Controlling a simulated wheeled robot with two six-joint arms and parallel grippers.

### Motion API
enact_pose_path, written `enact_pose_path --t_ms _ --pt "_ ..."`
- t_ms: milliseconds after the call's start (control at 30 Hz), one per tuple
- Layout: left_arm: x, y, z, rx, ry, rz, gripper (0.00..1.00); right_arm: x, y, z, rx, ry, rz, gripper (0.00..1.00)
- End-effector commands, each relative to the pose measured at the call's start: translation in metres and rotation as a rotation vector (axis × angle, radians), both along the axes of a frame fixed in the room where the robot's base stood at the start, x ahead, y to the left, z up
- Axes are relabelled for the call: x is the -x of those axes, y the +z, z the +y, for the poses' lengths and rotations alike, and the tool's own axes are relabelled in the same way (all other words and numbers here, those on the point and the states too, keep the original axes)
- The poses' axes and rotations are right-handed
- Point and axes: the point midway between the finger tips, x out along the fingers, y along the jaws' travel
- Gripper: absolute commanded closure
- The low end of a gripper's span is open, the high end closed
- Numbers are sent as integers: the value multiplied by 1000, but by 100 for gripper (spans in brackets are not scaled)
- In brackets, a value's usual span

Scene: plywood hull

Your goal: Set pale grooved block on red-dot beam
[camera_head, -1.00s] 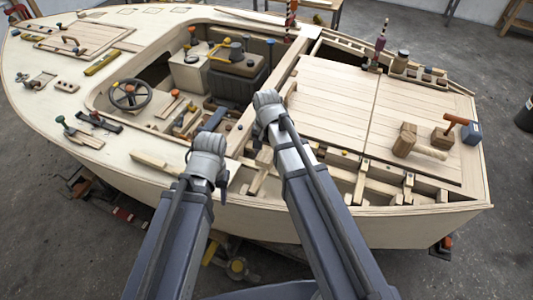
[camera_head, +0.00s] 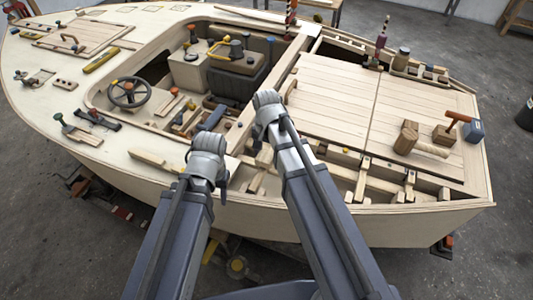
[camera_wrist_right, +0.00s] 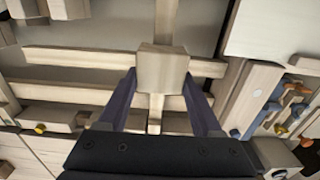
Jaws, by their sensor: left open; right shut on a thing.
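The pale block (camera_wrist_right: 163,70) is held between the two dark fingers of my right gripper (camera_wrist_right: 165,85) in the right wrist view. It is over the hull's open framing, with pale beams beneath; whether it touches them cannot be told. Its groove is not clear. A small orange-red dot (camera_wrist_right: 83,118) shows on a beam end at the lower left of that view; I cannot tell for certain that this is the red-dot beam. In the head view my right gripper (camera_head: 262,147) is mostly hidden behind its wrist. My left gripper (camera_head: 222,182) is open near the side deck, fingers barely visible.
A yellow dot (camera_wrist_right: 40,128) marks another frame end. The planked hatch (camera_head: 325,105) carries a mallet (camera_head: 428,147) and blocks at its right. Tools clutter the cockpit, left of my right gripper. A loose batten (camera_head: 153,160) lies on the side deck.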

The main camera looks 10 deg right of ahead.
Motion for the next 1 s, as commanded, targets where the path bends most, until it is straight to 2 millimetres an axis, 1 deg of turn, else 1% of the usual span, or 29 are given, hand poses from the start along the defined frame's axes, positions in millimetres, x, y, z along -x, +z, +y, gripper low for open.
enact_pose_path --t_ms 433,867,900,1000 --pt "0 -1 0 0 0 0 50 0 -1 0 0 0 0 88" --pt "0 -9 0 0 0 0 50 0 -9 0 0 0 0 88" --pt "0 -8 0 0 0 0 50 0 -8 0 0 0 0 31" --pt "0 -8 0 0 0 0 50 0 -8 0 0 0 0 20"
